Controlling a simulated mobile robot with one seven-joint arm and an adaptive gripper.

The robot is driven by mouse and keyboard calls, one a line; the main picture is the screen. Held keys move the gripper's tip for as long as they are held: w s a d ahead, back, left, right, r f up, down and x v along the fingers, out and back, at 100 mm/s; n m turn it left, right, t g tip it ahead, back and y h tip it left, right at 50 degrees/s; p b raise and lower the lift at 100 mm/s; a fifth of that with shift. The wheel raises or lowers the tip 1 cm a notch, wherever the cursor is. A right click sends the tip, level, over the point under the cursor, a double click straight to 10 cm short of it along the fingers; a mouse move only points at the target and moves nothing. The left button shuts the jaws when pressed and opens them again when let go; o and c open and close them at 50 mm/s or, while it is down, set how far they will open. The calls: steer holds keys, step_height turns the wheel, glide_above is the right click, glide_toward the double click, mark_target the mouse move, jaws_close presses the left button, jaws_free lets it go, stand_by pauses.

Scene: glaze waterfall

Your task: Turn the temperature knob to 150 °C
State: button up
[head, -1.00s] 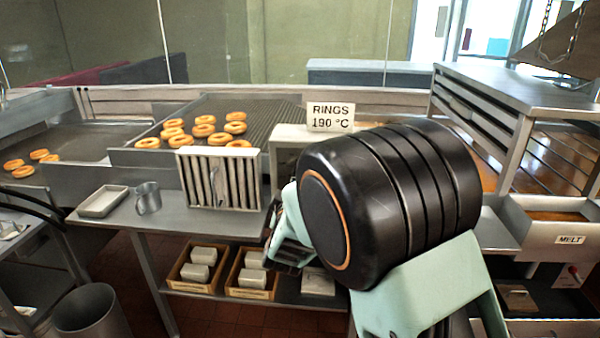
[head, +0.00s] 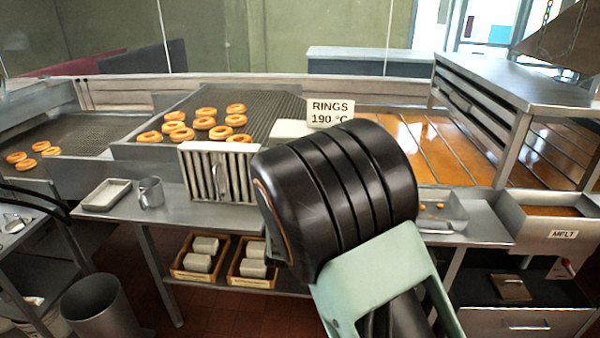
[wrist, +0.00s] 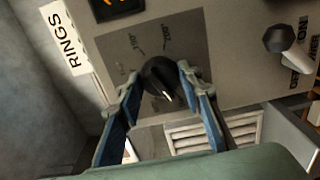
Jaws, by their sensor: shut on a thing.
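In the wrist view the temperature knob (wrist: 158,72) is black and round, on a grey metal panel. Its white pointer mark points down and slightly right in the picture. Small dial markings stand around it, too small to read surely. My gripper (wrist: 160,78) has its blue-padded fingers on both sides of the knob and is shut on it. In the head view my black arm link hides the knob and the fingers.
A display with orange digits (wrist: 119,7) is above the knob, partly cut off. A lever with a dark knob end (wrist: 283,40) is at right. A "RINGS 190 °C" sign (head: 330,112) stands behind my arm. Orange rings (head: 205,123) lie on the grate at left.

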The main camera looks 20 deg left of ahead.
steer(key=o, duration=1.2)
steer(key=shift+c, duration=0.2)
steer(key=shift+s, duration=0.15)
steer(key=v, duration=1.1)
steer(key=shift+s, duration=0.35)
steer(key=shift+d, duration=0.1)
